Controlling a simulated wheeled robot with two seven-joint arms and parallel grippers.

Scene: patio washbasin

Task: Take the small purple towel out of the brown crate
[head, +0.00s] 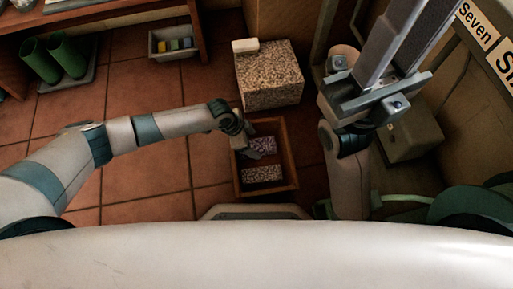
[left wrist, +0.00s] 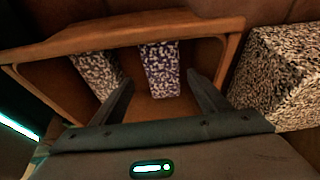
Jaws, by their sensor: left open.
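The brown crate (head: 294,165) stands on the tiled floor; its rim also shows in the left wrist view (left wrist: 232,55). The small purple towel (head: 264,145), speckled purple and white, lies inside toward the far end. In the left wrist view the purple towel (left wrist: 160,68) shows beyond and between my fingers. My left gripper (head: 249,140) is open at the crate's left side, partly over it; its two fingers (left wrist: 160,80) are apart with nothing between them. My right gripper (head: 378,95) is raised at the right, away from the crate; its jaw opening is unclear.
A second speckled towel, brownish-white (head: 263,174), lies in the crate's near part, also in the wrist view (left wrist: 98,72). A large speckled block (head: 270,80) stands just behind the crate. A grey bin (head: 173,43) and green cylinders (head: 68,55) are farther left. Floor left is clear.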

